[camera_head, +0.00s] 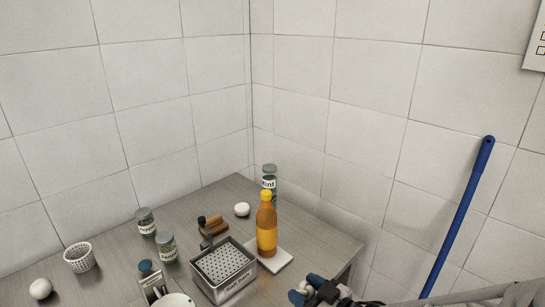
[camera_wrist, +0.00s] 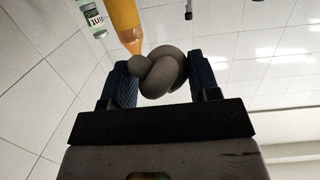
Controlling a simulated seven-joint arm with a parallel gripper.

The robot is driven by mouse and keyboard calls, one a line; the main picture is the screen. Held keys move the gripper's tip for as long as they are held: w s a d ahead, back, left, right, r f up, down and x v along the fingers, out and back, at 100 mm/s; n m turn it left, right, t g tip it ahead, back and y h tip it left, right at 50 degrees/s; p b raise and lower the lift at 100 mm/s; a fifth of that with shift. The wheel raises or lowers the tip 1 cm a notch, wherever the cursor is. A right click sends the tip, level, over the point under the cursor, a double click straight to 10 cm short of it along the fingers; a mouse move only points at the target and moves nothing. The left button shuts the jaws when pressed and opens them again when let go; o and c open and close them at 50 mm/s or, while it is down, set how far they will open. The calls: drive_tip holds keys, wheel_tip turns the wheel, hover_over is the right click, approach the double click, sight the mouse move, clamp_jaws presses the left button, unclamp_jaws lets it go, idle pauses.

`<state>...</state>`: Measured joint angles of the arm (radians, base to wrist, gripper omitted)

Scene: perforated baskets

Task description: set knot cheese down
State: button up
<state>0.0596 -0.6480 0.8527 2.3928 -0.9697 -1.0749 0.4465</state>
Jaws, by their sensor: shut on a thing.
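My gripper (camera_head: 314,289) is at the bottom of the head view, just off the table's right front edge. It is shut on the knot cheese, whose pale end (camera_head: 299,294) shows between the blue fingers. In the wrist view, the rounded, twisted knot cheese (camera_wrist: 168,75) looks grey in shadow, held between both blue finger pads of my gripper (camera_wrist: 160,78). What lies below it is not shown.
A white perforated basket (camera_head: 80,258), jars (camera_head: 146,222) and white balls (camera_head: 242,209) stand further left and back.

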drive_tip(key=w+d+r+m+t+h, duration=0.1)
drive_tip(key=w+d+r+m+h, duration=0.2)
drive_tip(key=w, duration=1.2)
drive_tip(key=w+d+r+m+t+h, duration=0.2)
drive_tip(key=w+d+r+m+h, duration=0.1)
drive_tip(key=w, duration=1.2)
drive_tip(key=w+d+r+m+t+h, duration=0.1)
drive_tip(key=w+d+r+h, duration=0.3)
drive_tip(key=w, duration=1.1)
drive_tip(key=shift+d+r+m+t+h, duration=0.3)
drive_tip(key=shift+m+h, duration=0.3)
drive_tip(key=shift+m, duration=0.3)
drive_tip(key=shift+s, duration=0.15)
drive_tip(key=s+a+f+n+g+y, duration=0.2)
drive_tip(key=s+a+f+n+y, duration=0.1)
drive_tip(key=s, duration=1.6)
drive_tip(key=s+a+f+n+g+y, duration=0.2)
drive_tip(key=s+a+f+n+y, duration=0.2)
drive_tip(key=s, duration=1.5)
drive_tip(key=s+a+f+n+g+y, duration=0.3)
drive_tip(key=s+a+f+y, duration=0.3)
drive_tip(key=s, duration=1.3)
drive_tip(key=shift+s+a+f+n, duration=0.2)
drive_tip(key=shift+s+f+n, duration=0.1)
drive_tip(key=shift+f+n, duration=0.45)
drive_tip(key=shift+w+a+f, duration=0.1)
drive_tip(key=shift+w+a, duration=0.05)
drive_tip(key=shift+w, duration=0.2)
